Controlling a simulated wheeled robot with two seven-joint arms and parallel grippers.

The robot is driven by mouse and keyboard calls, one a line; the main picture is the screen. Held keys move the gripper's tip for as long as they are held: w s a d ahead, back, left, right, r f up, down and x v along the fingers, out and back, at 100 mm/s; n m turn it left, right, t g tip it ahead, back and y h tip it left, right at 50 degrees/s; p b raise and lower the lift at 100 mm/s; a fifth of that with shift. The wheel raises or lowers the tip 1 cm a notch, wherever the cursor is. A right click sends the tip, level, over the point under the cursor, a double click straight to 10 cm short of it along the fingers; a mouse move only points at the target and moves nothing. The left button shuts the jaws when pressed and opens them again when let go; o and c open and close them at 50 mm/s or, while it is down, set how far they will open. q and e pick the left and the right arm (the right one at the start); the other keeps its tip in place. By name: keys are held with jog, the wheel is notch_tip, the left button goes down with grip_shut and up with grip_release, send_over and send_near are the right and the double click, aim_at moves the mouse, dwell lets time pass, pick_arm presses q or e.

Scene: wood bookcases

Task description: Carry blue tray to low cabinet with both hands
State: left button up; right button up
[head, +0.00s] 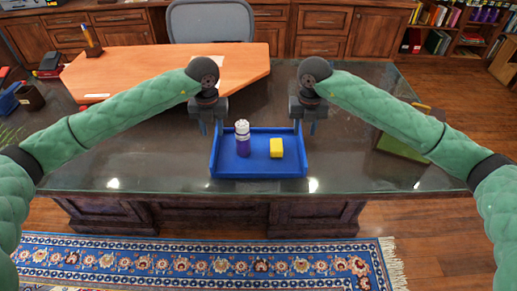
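The blue tray (262,172) rests on the dark glass-topped desk near its front edge. It holds an upright purple bottle with a white top (243,140) at left and a yellow block (276,148) at right. My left gripper (211,128) is over the tray's far left corner, its fingers visibly apart. My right gripper (306,128) is over the far right corner, its fingers also apart. I cannot tell whether any finger touches the tray walls.
An orange wood desk surface (150,66) and a grey chair (210,20) are behind. Wood cabinets (325,20) line the back, with a bookcase (470,40) at right. A green-topped item (405,148) lies right of the tray. A blue patterned rug (200,262) covers the near floor.

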aim_at(215, 142)
pick_arm(q)
jog(key=shift+f, duration=0.1)
pick_arm(e)
jog(key=shift+f, duration=0.1)
